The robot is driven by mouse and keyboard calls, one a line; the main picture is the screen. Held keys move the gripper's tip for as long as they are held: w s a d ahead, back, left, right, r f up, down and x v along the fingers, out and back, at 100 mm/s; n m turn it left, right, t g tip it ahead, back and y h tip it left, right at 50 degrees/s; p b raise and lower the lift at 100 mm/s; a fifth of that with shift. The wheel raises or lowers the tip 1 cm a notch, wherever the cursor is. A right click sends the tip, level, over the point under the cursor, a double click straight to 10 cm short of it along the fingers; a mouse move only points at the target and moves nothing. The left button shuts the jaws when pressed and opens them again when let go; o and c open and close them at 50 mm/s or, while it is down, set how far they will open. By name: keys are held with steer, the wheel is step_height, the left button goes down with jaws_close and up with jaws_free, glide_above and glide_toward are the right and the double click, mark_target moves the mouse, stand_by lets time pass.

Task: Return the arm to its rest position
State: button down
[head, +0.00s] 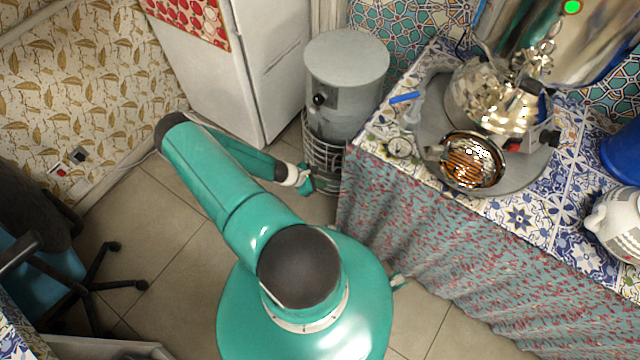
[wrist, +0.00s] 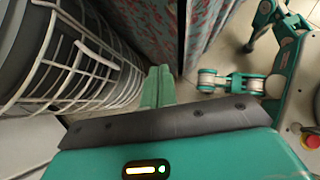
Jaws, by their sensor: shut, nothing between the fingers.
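My gripper (head: 306,180) is at the end of my folded teal arm, low down beside the grey cylinder in the head view. In the wrist view my gripper (wrist: 158,82) has its green fingers together with nothing between them. It points toward the floor between the wire rack and the patterned curtain. The samovar (head: 565,45) stands on the tiled counter at the upper right, away from my gripper.
The grey cylinder (head: 345,75) stands in a white wire rack (wrist: 85,65) close to my gripper. A patterned curtain (head: 430,225) hangs below the counter. A white cabinet (head: 235,60) is behind my arm. An office chair (head: 95,285) stands at left. Tiled floor (head: 170,260) is open between.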

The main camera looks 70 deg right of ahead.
steer(key=shift+a+r, duration=0.2)
steer(key=shift+r, duration=0.05)
steer(key=w+a+r+m+t, duration=0.2)
steer(key=w+a+r, duration=0.2)
steer(key=w+r, duration=0.9)
steer(key=w+a+r+m+t, duration=0.3)
steer(key=w+a+r, duration=0.2)
steer(key=w+r, duration=0.8)
steer(key=w+a+r+m+t+y, duration=0.1)
steer(key=w+a+r+t, duration=0.1)
steer(key=a+r, duration=0.9)
steer(key=w+a+r+t+y, duration=0.1)
steer(key=a+r+t+y, duration=0.15)
steer(key=a+r, duration=0.9)
steer(key=s+a+r+t, duration=0.2)
steer(key=s+a+r, duration=0.3)
steer(key=s+r, duration=0.1)
steer(key=s+a+r+t+y, duration=0.1)
steer(key=s+a+r+t, duration=0.1)
steer(key=s+a+r, duration=0.3)
step_height(320, 180, up, 4)
steer(key=shift+s+r, duration=0.15)
steer(key=shift+s, duration=0.25)
